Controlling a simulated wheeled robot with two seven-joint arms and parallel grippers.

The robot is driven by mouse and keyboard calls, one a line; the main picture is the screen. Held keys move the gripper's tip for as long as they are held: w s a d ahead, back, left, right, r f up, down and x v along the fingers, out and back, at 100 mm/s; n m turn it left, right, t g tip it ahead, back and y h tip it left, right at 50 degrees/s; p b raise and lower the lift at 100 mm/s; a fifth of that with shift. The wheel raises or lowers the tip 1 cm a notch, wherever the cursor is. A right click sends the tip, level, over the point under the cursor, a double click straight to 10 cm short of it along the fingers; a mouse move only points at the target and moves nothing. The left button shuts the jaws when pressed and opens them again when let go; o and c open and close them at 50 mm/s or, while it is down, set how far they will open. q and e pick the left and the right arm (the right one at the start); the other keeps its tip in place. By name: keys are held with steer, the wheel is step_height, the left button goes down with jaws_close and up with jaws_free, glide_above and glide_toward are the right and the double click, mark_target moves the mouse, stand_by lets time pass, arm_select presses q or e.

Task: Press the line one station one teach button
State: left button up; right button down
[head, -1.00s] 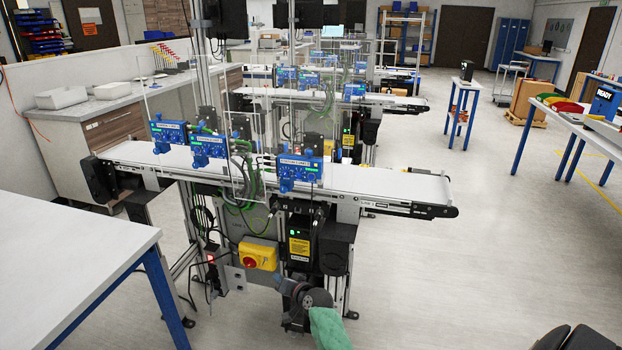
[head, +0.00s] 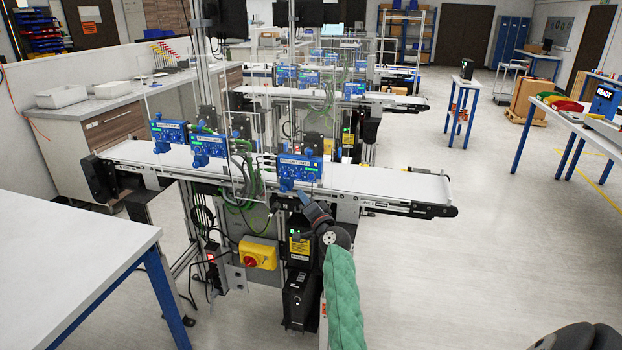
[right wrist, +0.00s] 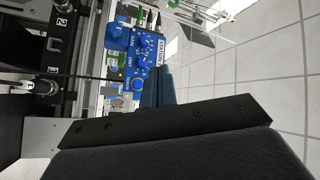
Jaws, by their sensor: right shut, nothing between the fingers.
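A blue station panel (head: 298,170) with knobs and a pale label strip stands at the front edge of the nearest conveyor, the rightmost of three there. Its label is too small to read surely. In the right wrist view the same kind of blue panel (right wrist: 146,58) shows sideways, with knobs, small buttons and a green display. My right gripper (head: 304,196) is just below and in front of the rightmost panel, fingers shut and empty. In the right wrist view its dark fingers (right wrist: 156,86) reach close to the panel's edge; contact cannot be told. My left gripper is out of view.
Two more blue panels (head: 168,135) (head: 208,147) stand to the left on the conveyor (head: 395,182). A yellow box with a red switch (head: 258,253) is below. A white table (head: 70,265) fills the left front. Open floor lies right.

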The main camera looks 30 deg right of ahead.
mark_target(311, 177)
arm_select(q)
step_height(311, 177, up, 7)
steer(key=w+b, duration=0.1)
steer(key=b, duration=0.2)
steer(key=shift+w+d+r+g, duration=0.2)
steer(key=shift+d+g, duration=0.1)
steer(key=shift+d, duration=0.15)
arm_select(e)
steer(key=w+d, duration=0.5)
steer(key=d, duration=0.1)
steer(key=shift+w+d, duration=0.3)
steer(key=shift+w, duration=0.05)
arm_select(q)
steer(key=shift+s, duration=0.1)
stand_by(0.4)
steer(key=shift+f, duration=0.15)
arm_select(e)
steer(key=shift+w+d, duration=0.1)
steer(key=shift+d, duration=0.05)
stand_by(0.5)
arm_select(q)
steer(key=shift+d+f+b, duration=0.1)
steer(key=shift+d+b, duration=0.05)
steer(key=shift+b, duration=0.2)
arm_select(e)
steer(key=shift+w+d, duration=0.2)
